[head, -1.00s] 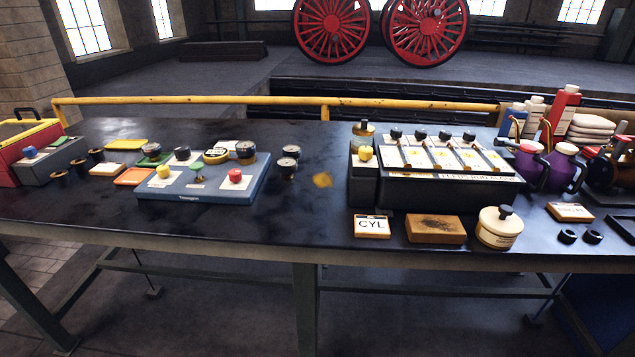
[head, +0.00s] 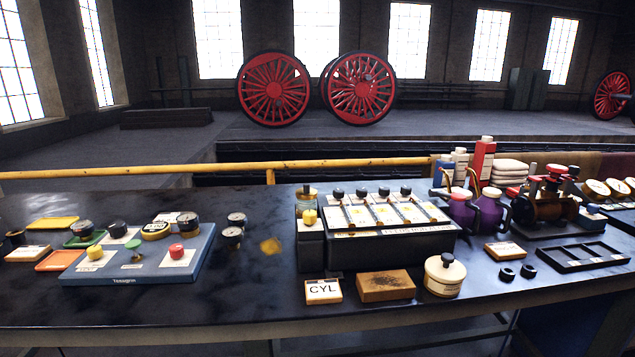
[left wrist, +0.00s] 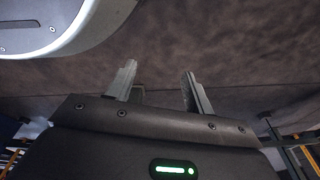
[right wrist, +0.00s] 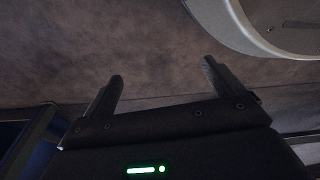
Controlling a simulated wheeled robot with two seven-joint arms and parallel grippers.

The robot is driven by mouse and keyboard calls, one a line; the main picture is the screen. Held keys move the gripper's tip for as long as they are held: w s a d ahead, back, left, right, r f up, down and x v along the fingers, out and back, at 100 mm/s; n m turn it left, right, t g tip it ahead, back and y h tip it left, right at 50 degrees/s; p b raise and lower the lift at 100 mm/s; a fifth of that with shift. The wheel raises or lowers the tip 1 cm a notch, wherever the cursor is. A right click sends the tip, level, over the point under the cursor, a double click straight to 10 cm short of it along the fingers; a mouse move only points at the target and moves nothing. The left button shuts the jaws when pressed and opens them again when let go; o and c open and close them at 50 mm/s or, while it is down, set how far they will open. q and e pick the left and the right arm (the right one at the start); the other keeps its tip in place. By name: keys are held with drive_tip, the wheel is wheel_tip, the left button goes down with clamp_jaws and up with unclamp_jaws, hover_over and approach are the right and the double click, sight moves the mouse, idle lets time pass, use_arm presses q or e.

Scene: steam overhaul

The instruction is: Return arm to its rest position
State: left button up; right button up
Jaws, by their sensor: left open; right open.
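My left gripper (left wrist: 158,82) shows in the left wrist view with its two fingers apart and nothing between them. My right gripper (right wrist: 162,85) shows in the right wrist view, also with its fingers apart and empty. Both hang over a plain brownish floor, with a pale rounded part of my own body at the upper edge of each wrist view. Neither gripper nor arm shows in the head view. No gripper touches any object on the workbench (head: 200,300).
The dark workbench holds a blue panel (head: 205,245) with knobs, a black box with several levers (head: 380,245), a CYL block (head: 323,291), a brown block (head: 386,285), a cream lidded pot (head: 444,275) and purple jugs (head: 487,215). A yellow rail (head: 330,164) runs behind.

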use_arm(q)
drive_tip(key=s+a+f+g+p, duration=0.1)
drive_tip(key=s+a+f+p, duration=0.1)
drive_tip(key=s+p, duration=0.7)
drive_tip(key=s+a, duration=0.1)
drive_tip(key=s, duration=0.4)
drive_tip(key=shift+s+a, duration=0.15)
use_arm(e)
drive_tip(key=s+d+f+g, duration=0.1)
drive_tip(key=s+d+f, duration=0.1)
drive_tip(key=s, duration=1.2)
drive_tip(key=shift+s+d, duration=0.2)
drive_tip(key=shift+d, duration=0.25)
